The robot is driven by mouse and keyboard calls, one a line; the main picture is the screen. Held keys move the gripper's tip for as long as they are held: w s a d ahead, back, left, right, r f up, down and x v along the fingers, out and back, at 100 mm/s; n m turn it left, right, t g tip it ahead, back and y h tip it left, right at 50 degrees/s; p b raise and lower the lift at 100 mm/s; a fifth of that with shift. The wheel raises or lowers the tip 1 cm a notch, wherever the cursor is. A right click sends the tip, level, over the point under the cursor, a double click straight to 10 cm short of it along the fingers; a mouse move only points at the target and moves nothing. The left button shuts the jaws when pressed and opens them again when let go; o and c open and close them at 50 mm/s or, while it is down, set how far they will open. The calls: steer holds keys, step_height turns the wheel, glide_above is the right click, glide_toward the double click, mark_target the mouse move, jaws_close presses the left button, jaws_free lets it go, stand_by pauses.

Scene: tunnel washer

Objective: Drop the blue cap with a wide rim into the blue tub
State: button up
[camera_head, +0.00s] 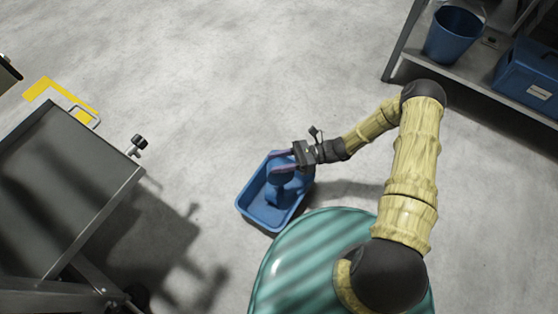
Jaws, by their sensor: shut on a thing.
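The blue tub (247,211) stands on the grey floor near the middle of the view. My gripper (277,162) reaches in from the right and is over the tub's upper part. Its two purplish fingers are shut on the blue cap (280,178), which shows between and below the fingertips against the tub's inside. The cap's wide rim is hard to make out, blue on blue. A darker blue shape, perhaps the cap's shadow, shows lower inside the tub. I cannot tell the cap's height above the tub's floor.
A dark metal table or cart (65,185) stands at the left. A shelf (460,70) at the upper right holds a blue bucket (452,36) and a blue box (527,78). A yellow floor marking (42,90) lies at the upper left. The floor above the tub is clear.

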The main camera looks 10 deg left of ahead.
steer(key=shift+f+b, duration=2.4)
steer(key=shift+f, duration=0.45)
steer(key=o, duration=1.2)
steer(key=shift+o, duration=0.2)
steer(key=shift+w+d, duration=0.1)
steer(key=p+v, duration=0.5)
steer(key=v, duration=1.2)
steer(key=shift+d+p, duration=0.15)
steer(key=shift+p, duration=0.2)
steer(key=shift+r, duration=0.1)
